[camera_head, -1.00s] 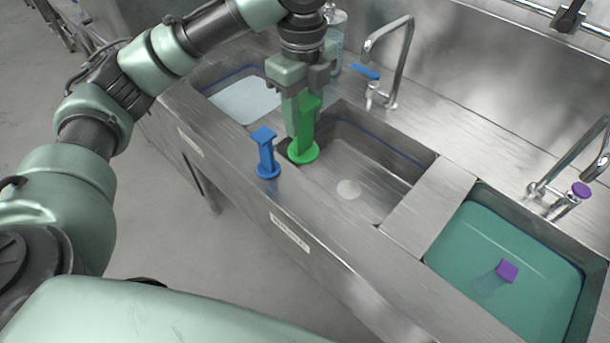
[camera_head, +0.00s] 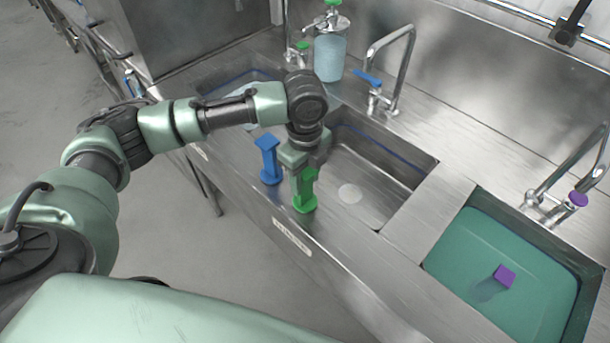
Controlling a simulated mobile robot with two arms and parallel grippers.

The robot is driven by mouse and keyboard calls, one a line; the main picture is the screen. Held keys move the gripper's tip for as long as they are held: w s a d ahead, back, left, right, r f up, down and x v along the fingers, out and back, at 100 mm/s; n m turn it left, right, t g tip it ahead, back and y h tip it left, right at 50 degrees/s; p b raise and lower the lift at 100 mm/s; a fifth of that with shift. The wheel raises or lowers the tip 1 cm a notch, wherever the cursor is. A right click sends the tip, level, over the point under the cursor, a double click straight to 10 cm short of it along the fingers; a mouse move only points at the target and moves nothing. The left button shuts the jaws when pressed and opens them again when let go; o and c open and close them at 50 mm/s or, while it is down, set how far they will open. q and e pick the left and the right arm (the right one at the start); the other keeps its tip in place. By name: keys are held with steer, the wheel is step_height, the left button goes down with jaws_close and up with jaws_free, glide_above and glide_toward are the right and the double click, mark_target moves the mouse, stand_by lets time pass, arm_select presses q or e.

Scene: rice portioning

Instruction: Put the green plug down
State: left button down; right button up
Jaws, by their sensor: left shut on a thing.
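The green plug (camera_head: 306,203) is upright at the front ledge (camera_head: 345,248) of the steel sink unit, just right of the blue plug. My left gripper (camera_head: 304,178) points down and is shut on the green plug's upper part. The plug's base looks at or very close to the ledge; I cannot tell whether it touches. My right gripper does not show.
The blue plug (camera_head: 269,162) stands on the ledge close to the left. The middle basin (camera_head: 385,166) is empty. The right basin (camera_head: 505,250) holds green water with a purple plug (camera_head: 503,277) in it. Taps and a soap bottle (camera_head: 330,58) stand behind.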

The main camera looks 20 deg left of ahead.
arm_select(q)
steer(key=c, duration=0.8)
jaws_free()
steer(key=shift+f, duration=0.1)
steer(key=shift+c, duration=0.2)
step_height(320, 180, up, 12)
steer(key=shift+f+b, duration=0.25)
steer(key=shift+b, duration=1)
steer(key=shift+r, duration=0.45)
